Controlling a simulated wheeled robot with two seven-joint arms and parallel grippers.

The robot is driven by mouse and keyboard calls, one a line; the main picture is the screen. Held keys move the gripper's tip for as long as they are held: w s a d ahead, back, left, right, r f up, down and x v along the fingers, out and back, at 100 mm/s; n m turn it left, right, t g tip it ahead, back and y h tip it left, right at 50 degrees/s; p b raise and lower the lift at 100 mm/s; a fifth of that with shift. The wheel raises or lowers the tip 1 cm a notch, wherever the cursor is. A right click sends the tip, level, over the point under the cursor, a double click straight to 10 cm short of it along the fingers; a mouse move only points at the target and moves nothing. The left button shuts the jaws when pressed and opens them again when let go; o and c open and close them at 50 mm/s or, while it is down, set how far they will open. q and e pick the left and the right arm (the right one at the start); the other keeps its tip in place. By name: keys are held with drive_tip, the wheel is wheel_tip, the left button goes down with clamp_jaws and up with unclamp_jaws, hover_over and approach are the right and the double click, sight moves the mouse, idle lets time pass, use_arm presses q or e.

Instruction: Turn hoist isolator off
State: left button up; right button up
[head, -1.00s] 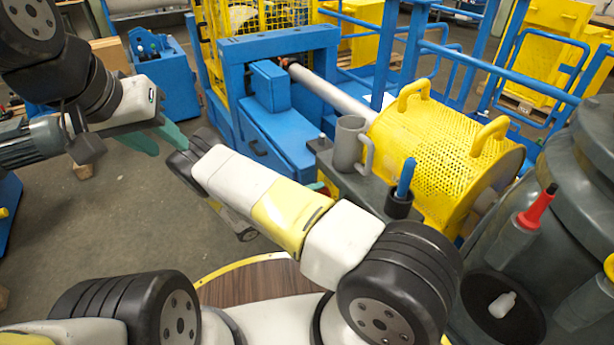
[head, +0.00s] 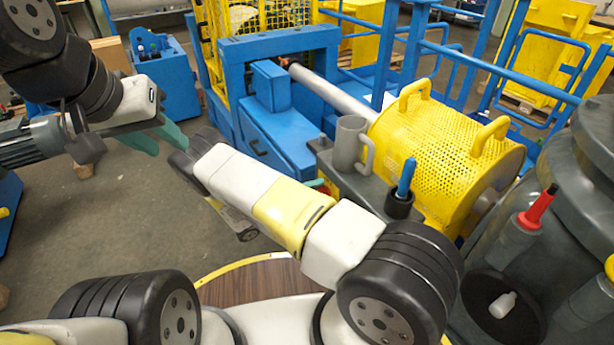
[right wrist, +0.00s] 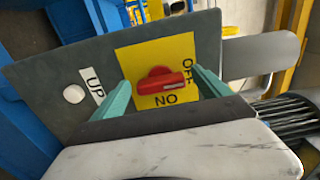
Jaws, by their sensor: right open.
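The isolator is a red rotary knob (right wrist: 163,82) on a yellow plate (right wrist: 133,58) marked OFF and ON, fixed to a grey panel (right wrist: 40,85). The knob's bar lies roughly across the right wrist picture. OFF is printed to its right and ON below it, upside down. My right gripper (right wrist: 160,88) is open, with one teal finger on each side of the knob; contact cannot be made out. My left gripper (head: 156,138) is open and empty at the left.
A white button (right wrist: 73,94) beside an UP label sits left of the yellow plate.

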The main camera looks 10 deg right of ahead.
drive_tip(key=v, duration=0.7)
drive_tip(key=shift+s+a, duration=0.15)
drive_tip(key=shift+a, duration=0.2)
